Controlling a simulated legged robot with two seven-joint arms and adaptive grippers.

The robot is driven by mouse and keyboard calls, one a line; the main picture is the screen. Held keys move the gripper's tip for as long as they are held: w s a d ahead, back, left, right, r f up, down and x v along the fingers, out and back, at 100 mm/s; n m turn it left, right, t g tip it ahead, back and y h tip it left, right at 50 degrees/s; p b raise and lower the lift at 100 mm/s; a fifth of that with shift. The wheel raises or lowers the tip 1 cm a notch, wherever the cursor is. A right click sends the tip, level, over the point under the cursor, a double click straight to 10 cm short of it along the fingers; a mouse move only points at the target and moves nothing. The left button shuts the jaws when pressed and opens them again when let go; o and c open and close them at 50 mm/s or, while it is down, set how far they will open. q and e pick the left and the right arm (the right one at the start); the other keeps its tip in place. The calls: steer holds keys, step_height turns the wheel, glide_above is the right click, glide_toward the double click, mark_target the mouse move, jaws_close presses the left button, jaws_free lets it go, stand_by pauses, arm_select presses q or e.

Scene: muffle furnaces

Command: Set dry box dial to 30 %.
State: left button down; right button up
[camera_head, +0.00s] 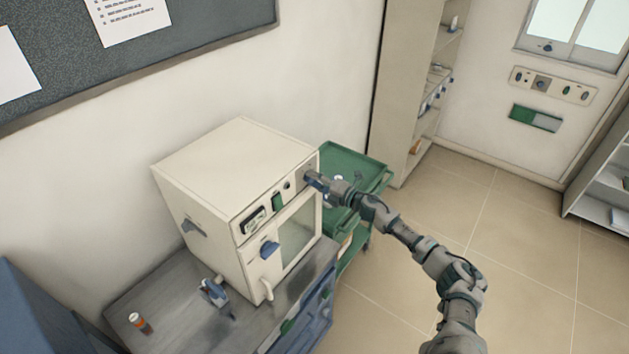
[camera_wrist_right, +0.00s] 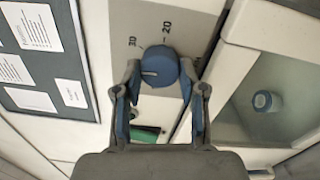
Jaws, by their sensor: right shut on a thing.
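The dry box (camera_head: 225,165) is a cream cabinet with a windowed door, standing on a grey bench. My right gripper (camera_head: 316,181) is at the right end of its top front panel and hides the dial there. In the right wrist view, my right gripper (camera_wrist_right: 160,80) is shut on the round blue dial (camera_wrist_right: 161,64), with one finger on each side. The dial's pale pointer line lies toward the left finger. My left gripper is not in view.
A blue-grey item (camera_head: 214,292) and a small orange bottle (camera_head: 136,320) stand on the bench (camera_head: 185,325). A green cart (camera_head: 350,157) is beside the box. Floor at right is clear.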

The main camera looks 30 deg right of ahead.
steer(key=m, duration=0.6)
steer(key=shift+w+d+r, duration=0.1)
steer(key=shift+d+r, duration=0.1)
steer(key=shift+d, duration=0.1)
steer(key=shift+f, duration=0.1)
stand_by(0.3)
steer(key=o, duration=1)
steer(key=shift+o, duration=0.7)
steer(key=shift+f, duration=0.15)
steer(key=shift+w+d+f, duration=0.1)
steer(key=shift+d, duration=0.05)
